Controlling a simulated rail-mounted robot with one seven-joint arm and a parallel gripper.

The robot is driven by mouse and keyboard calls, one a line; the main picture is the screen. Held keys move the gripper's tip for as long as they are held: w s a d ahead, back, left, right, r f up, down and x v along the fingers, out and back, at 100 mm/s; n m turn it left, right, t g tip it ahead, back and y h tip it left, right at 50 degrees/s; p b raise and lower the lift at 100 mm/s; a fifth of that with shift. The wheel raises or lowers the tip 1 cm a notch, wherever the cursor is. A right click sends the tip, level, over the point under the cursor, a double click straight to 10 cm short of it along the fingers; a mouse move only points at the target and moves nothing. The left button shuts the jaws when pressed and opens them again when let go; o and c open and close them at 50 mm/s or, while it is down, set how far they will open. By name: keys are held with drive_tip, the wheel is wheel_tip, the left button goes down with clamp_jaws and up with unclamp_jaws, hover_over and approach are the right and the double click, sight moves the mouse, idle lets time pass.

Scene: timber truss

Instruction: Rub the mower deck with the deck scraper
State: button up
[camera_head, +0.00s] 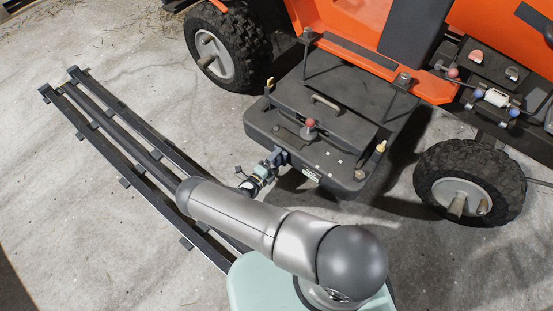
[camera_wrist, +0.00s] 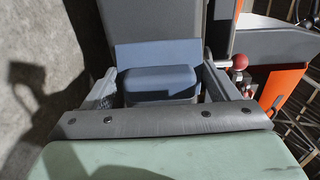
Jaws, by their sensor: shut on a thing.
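The mower deck (camera_head: 262,121) is a dark grey, low box at the front of the orange mower. Its grey surface also fills the top middle of the wrist view (camera_wrist: 155,18). My gripper (camera_head: 268,168) is at the deck's near left edge. In the wrist view my gripper (camera_wrist: 160,84) is shut on the blue deck scraper (camera_wrist: 157,52), with one finger on each side of its block. The scraper's flat blue plate faces the deck. The scraper shows small and dark at the deck edge in the head view (camera_head: 280,157). I cannot tell whether it touches the deck.
A red-knobbed lever (camera_head: 309,124) and a handle (camera_head: 325,104) stand on the deck. Knobbly tyres (camera_head: 222,50) (camera_head: 465,183) flank it. Dark rails (camera_head: 118,138) lie on the concrete at left. Open floor (camera_head: 95,230) lies left of the rails.

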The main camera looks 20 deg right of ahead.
drive_tip(key=shift+v, duration=2.7)
drive_tip(key=shift+b+v, duration=0.5)
drive_tip(key=shift+v, duration=1)
